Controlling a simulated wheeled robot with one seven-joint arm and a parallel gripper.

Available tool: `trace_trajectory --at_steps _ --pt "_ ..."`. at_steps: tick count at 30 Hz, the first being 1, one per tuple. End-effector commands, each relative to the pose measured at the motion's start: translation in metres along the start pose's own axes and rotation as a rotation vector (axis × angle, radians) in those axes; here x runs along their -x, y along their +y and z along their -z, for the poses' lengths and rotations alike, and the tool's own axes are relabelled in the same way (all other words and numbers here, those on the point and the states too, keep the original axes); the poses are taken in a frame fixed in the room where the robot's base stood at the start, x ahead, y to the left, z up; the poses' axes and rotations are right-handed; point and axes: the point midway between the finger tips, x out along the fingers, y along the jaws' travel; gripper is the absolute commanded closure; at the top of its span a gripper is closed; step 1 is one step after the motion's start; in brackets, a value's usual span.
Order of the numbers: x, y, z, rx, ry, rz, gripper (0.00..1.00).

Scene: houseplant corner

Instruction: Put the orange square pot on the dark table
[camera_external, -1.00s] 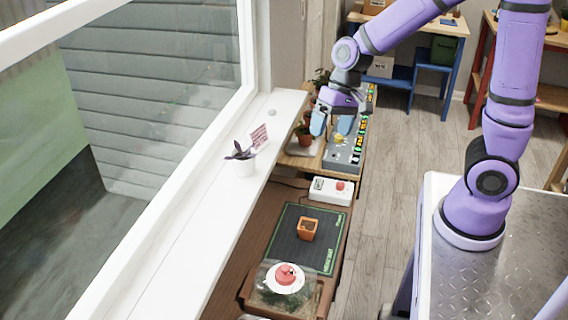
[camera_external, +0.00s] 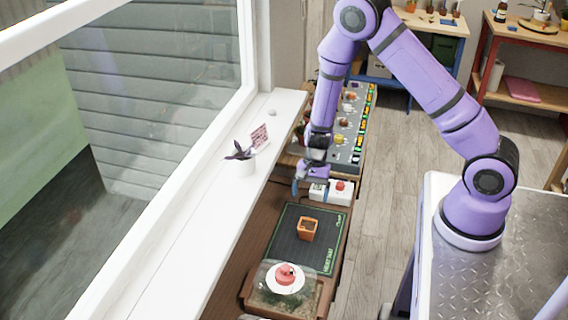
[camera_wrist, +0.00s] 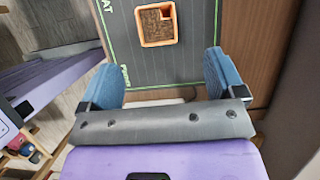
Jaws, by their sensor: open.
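The orange square pot (camera_external: 307,229), filled with brown soil, stands upright on a dark green-edged mat (camera_external: 287,247) on a brown table (camera_external: 254,258). In the wrist view the pot (camera_wrist: 157,24) is at the top centre, beyond my fingertips. My gripper (camera_external: 308,188) is above the far end of the table, beyond the mat and apart from the pot. In the wrist view my gripper (camera_wrist: 168,75) has its two blue fingers wide apart with nothing between them.
A white box with a red button (camera_external: 335,190) is close beside my gripper. A glass terrarium with a red-knobbed lid (camera_external: 285,279) stands at the table's near end. A white sill (camera_external: 215,215) with a potted plant (camera_external: 243,164) runs along the left.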

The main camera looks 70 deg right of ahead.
Motion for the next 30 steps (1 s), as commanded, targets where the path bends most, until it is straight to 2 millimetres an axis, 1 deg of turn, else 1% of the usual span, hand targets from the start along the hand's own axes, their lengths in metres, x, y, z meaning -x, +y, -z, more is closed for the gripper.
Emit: trace_trajectory --at_steps 1,6,13,16,23,30 --pt "-0.006 0.002 0.004 -0.018 0.000 -0.005 0.12" --pt "-0.020 0.004 0.009 -0.041 0.001 -0.010 0.12" --pt "-0.053 0.004 0.009 -0.041 0.000 -0.010 0.12" --pt "-0.063 0.004 0.009 -0.040 0.001 -0.009 0.12" --pt "-0.078 0.005 0.009 -0.040 0.001 -0.009 0.12" --pt "-0.110 0.005 0.010 -0.040 0.001 -0.009 0.12"
